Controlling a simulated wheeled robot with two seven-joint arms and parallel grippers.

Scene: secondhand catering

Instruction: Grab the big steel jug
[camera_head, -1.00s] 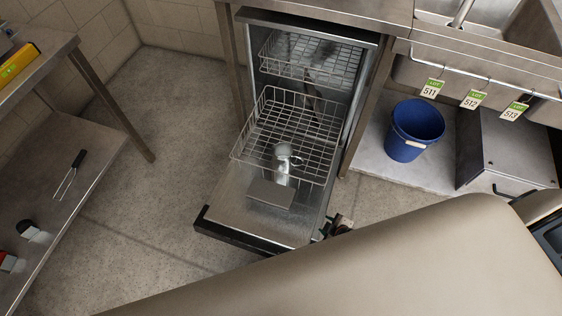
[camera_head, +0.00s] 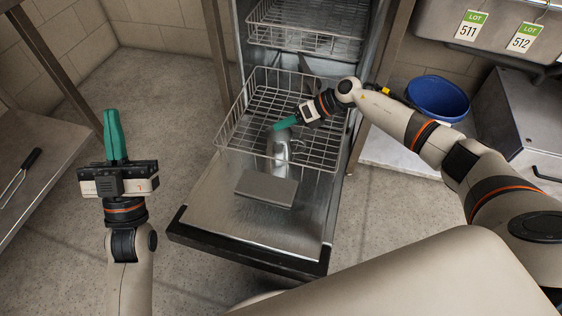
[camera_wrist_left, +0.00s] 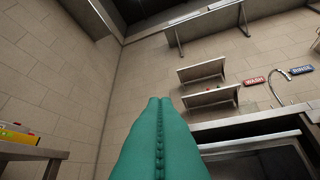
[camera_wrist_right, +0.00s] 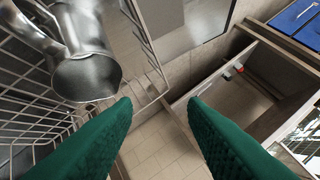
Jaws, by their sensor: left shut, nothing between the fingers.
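The big steel jug (camera_head: 281,160) is shiny and sits at the front of the lower wire rack (camera_head: 232,118) in the open dishwasher. Its top is partly behind my right gripper (camera_head: 279,125), which is above it in the head view. In the right wrist view the jug (camera_wrist_right: 82,45) is at the upper left, beside the left finger and not between the fingers. My right gripper (camera_wrist_right: 160,105) is open and empty there. My left gripper (camera_head: 112,112) is shut and empty, pointing up, left of the dishwasher; its closed fingers also show in the left wrist view (camera_wrist_left: 158,103).
The dishwasher door (camera_head: 220,215) is down, with a grey flat box (camera_head: 266,190) on its inner side. An upper rack (camera_head: 300,38) is above. A blue bucket (camera_head: 437,97) stands to the right. A steel shelf (camera_head: 35,165) is at the left.

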